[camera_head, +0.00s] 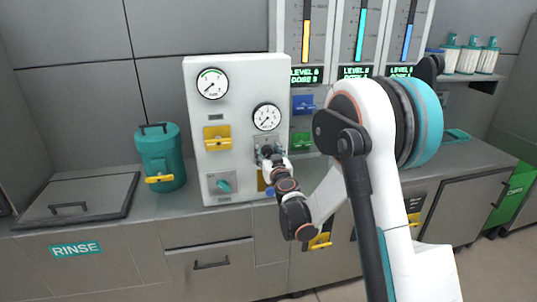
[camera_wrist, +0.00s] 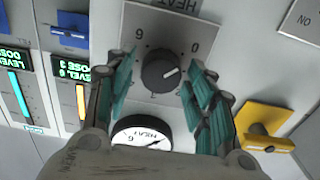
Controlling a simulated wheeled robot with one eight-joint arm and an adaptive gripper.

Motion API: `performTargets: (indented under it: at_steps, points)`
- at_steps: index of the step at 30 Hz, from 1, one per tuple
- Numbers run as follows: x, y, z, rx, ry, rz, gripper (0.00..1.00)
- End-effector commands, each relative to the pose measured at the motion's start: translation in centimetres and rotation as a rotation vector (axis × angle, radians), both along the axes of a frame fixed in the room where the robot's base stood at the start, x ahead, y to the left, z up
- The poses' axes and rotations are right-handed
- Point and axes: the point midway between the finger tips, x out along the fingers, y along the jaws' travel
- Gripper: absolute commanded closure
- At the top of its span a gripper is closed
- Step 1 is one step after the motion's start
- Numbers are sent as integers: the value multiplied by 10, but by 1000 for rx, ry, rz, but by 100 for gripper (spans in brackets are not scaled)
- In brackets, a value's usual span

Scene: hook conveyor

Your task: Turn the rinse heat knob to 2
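The heat knob (camera_wrist: 160,72) is a dark round knob with a white pointer line, on a grey plate marked 0 and 6. The wrist view shows the plate upside down, its HEAT label partly cut off. The pointer aims right and slightly up, on the side of the 0. My gripper (camera_wrist: 163,66) is open, with its teal fingers on either side of the knob; a gap shows on both sides. In the head view my gripper (camera_head: 268,156) is at the white panel (camera_head: 238,115), under the right gauge, and largely hides the knob.
A white heat gauge (camera_wrist: 142,134) is close to the fingers. A yellow handle (camera_wrist: 264,126) and a blue handle (camera_wrist: 70,30) stick out nearby. A teal knob (camera_head: 223,185) is low on the panel. A teal canister (camera_head: 160,155) stands left on the counter.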

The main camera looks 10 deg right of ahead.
Motion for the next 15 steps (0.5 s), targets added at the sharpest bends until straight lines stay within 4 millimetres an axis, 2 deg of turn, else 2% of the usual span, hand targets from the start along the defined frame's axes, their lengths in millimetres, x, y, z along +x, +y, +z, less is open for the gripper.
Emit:
performTargets:
  at_steps: [1, 3, 4, 15]
  points:
    - [0, 0, 0, 0, 0, 0, 70]
    - [0, 0, 0, 0, 0, 0, 85]
    - [0, 0, 0, 0, 0, 0, 89]
    - [0, 0, 0, 35, 0, 0, 89]
